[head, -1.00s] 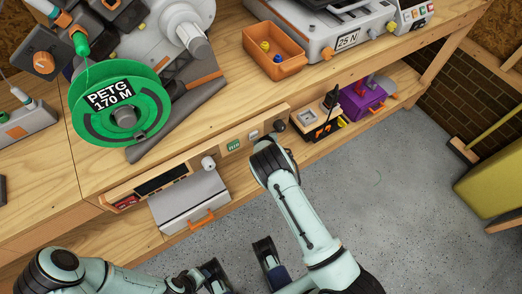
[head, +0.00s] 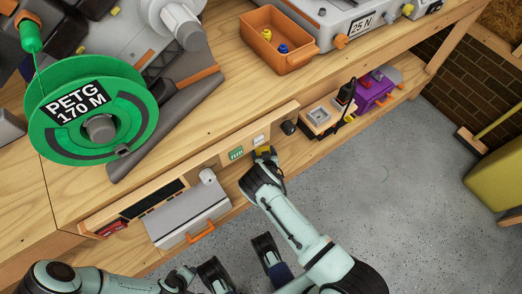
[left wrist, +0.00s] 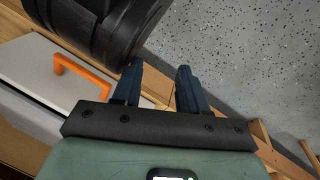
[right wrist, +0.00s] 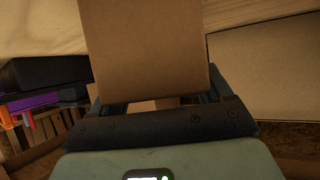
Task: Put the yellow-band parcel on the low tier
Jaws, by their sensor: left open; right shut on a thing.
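The parcel is a plain brown carton (right wrist: 145,50) between the fingers of my right gripper (right wrist: 155,98) in the right wrist view; no yellow band shows on that face. The low tier (head: 290,158) is the wooden shelf under the bench, just by this gripper. I cannot tell whether the parcel touches it. My left gripper (left wrist: 159,70) is open and empty, beside a grey case.
On the low tier stand the grey case (head: 186,213) with an orange handle, a wood-and-grey device (head: 319,116) and a purple box (head: 372,92). The bench front rail (head: 215,150) overhangs it. A green spool (head: 60,130) and orange bin (head: 275,45) are above.

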